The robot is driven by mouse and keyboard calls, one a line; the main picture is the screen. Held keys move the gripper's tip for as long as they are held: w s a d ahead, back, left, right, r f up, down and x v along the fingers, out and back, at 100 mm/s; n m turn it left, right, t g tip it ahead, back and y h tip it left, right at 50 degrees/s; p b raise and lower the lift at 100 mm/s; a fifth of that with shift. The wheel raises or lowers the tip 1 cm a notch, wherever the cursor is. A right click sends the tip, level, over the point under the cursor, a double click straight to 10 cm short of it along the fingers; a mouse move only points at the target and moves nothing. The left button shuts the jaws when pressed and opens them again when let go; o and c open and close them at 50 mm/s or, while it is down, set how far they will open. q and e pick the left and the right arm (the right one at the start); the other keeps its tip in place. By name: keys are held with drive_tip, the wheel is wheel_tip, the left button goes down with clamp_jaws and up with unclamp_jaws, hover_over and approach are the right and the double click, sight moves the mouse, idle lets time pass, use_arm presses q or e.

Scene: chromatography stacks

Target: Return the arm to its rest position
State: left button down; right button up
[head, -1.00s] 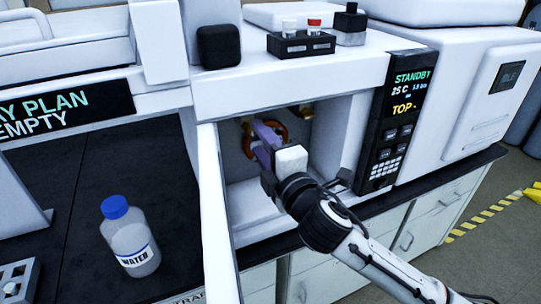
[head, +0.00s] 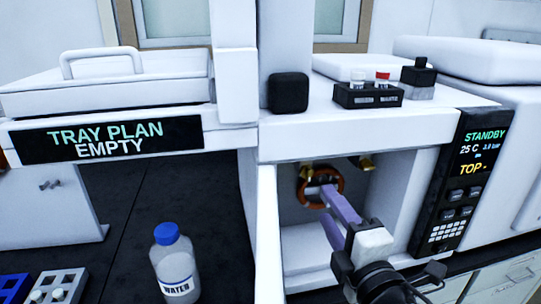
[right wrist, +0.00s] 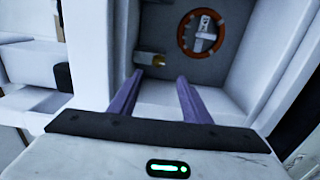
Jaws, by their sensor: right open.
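My right gripper (head: 328,206) has purple fingers and a white palm. It is open and empty at the mouth of the white instrument's open compartment (head: 300,245). In the right wrist view its two fingers (right wrist: 158,77) stand apart with nothing between them. An orange ring with a pale piece across its middle (right wrist: 202,34) sits on the compartment's back wall, beyond the fingertips and apart from them. The ring also shows in the head view (head: 309,200), partly behind a finger. My left gripper is not in view.
The compartment's open door (head: 268,230) stands left of my right gripper. Brass fittings (right wrist: 148,58) project inside. The control panel (head: 470,185) reads STANDBY, 25 C. A blue-capped water bottle (head: 174,265) stands on the dark bench. A small vial rack (head: 368,96) is on top.

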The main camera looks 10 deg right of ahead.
wheel_tip(320, 180, down, 15)
drive_tip(key=s+a+m+g+y, duration=0.1)
drive_tip(key=s+m+g, duration=0.2)
drive_tip(key=m+g, duration=0.15)
drive_tip(key=s+f+m+g, duration=0.2)
drive_tip(key=s+f+m, duration=0.4)
drive_tip(key=s+f, duration=0.3)
drive_tip(key=s+a+f+m+g, duration=0.1)
drive_tip(key=s+f+m+g, duration=0.2)
drive_tip(key=s+f+m, duration=0.3)
drive_tip(key=s+f, duration=0.4)
drive_tip(key=f, duration=0.6)
drive_tip(key=shift+a+y, duration=0.15)
drive_tip(key=shift+y, duration=0.25)
drive_tip(key=shift+s, duration=0.1)
